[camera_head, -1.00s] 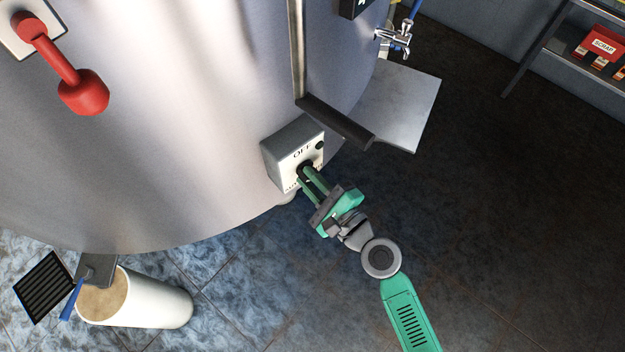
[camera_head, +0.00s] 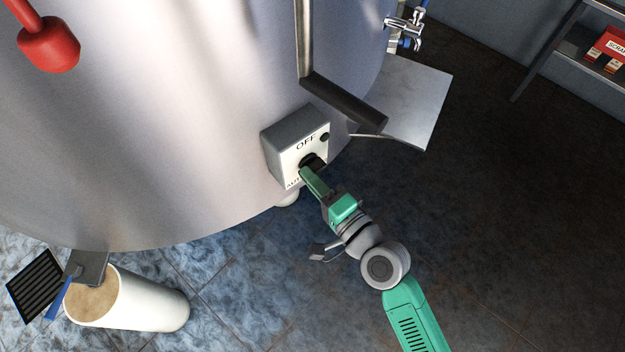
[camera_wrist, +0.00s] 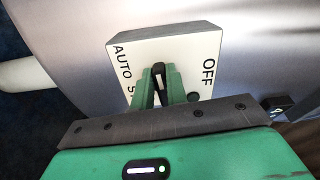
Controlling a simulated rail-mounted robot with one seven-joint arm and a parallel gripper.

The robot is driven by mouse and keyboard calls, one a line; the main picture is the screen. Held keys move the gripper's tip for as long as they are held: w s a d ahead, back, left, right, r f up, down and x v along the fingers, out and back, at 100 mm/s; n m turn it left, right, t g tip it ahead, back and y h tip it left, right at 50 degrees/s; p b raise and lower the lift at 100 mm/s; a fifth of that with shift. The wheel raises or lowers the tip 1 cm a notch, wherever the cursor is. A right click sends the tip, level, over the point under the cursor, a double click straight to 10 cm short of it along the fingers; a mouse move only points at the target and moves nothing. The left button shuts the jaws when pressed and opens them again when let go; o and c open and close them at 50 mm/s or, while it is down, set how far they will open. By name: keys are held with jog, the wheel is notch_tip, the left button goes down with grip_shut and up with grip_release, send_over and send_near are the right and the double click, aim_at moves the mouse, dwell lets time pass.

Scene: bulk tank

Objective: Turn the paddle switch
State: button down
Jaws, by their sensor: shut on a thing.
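The switch box (camera_head: 284,142) is a grey box with a white face on the side of the steel tank; its face shows "OFF" and part of "AUTO". It also shows in the wrist view (camera_wrist: 190,52). The black paddle switch (camera_wrist: 158,72) sits in the middle of that face, mostly hidden by my fingers. My gripper (camera_head: 308,173) reaches the box from the lower right. In the wrist view, its green fingers (camera_wrist: 160,85) stand on both sides of the paddle and are shut on it. The paddle's pointing direction is hard to tell.
A dark-ended metal bar (camera_head: 343,102) juts out just above the box. A metal plate (camera_head: 408,100) and a tap (camera_head: 405,32) are to its upper right. A red handle (camera_head: 49,45) is at upper left.

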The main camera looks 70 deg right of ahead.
jog(key=shift+f+n, duration=0.1)
jog(key=shift+n, duration=0.4)
jog(key=c, duration=1.4)
grip_release()
jog(key=b+v, duration=0.1)
jog(key=v, duration=0.7)
jog(key=shift+w, duration=0.1)
